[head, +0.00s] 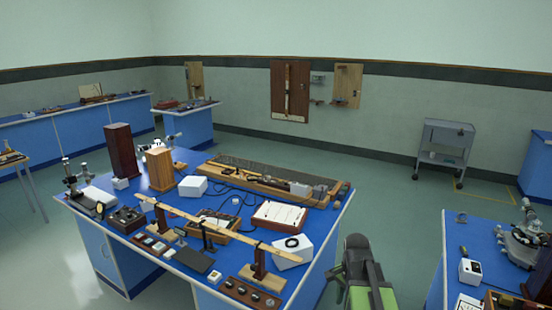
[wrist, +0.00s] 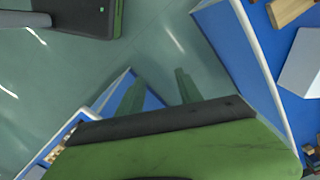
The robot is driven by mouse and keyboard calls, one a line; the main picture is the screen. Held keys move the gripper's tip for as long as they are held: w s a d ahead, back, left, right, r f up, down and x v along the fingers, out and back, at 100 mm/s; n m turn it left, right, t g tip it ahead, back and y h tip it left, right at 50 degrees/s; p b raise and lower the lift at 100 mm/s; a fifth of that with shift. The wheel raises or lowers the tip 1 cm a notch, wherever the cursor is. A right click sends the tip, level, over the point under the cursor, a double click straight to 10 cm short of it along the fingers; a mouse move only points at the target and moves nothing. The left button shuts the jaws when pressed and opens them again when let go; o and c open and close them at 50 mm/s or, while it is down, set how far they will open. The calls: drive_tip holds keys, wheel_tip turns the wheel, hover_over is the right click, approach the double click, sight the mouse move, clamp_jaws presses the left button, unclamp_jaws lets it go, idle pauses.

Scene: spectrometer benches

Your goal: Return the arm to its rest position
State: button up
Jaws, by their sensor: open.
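My arm (head: 362,275), green and black, shows at the bottom of the head view, above the floor in the gap between two blue benches. In the wrist view my gripper (wrist: 158,90) has its two green fingers apart, with nothing between them. Floor and a blue bench side show beyond the fingers. I cannot make out the fingertips in the head view.
The middle blue bench (head: 215,230), left of my arm, carries a long wooden beam (head: 215,228), boxes and instruments. Another blue bench (head: 440,285) with equipment stands at the right. A grey trolley (head: 445,145) stands by the back wall. Open floor (head: 395,200) lies between.

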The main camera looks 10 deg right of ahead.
drive_tip(key=s+a+f+n, duration=0.1)
drive_tip(key=s+a+n, duration=0.1)
drive_tip(key=a+n, duration=1)
drive_tip(key=shift+s+a+f+n+b, duration=0.2)
drive_tip(key=shift+s+a+n+b, duration=0.25)
drive_tip(key=shift+a, duration=0.8)
